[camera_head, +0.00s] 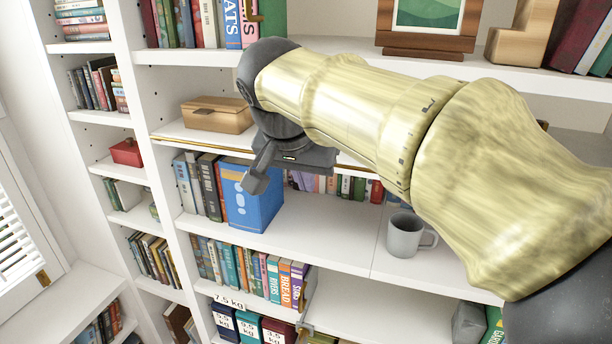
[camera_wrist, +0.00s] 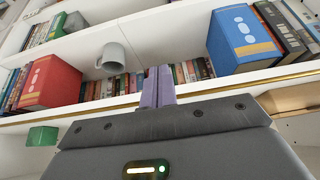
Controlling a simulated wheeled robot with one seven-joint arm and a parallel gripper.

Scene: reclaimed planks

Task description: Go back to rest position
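My gripper (camera_head: 256,181) is raised in front of the bookshelf, just in front of the upper part of the blue box file (camera_head: 248,205). In the wrist view its two fingers (camera_wrist: 158,86) stand side by side, pressed together, with nothing visible between them. My arm reaches in from the right and crosses the upper shelves. The wrist view is upside down and shows the blue box (camera_wrist: 242,40) at right. I cannot tell whether the gripper touches the box.
A grey mug (camera_head: 405,236) stands on the middle shelf (camera_head: 325,235), right of the blue box. A wooden box (camera_head: 217,114) sits on the shelf above. A red box (camera_wrist: 48,82) shows in the wrist view. The shelf between blue box and mug is clear.

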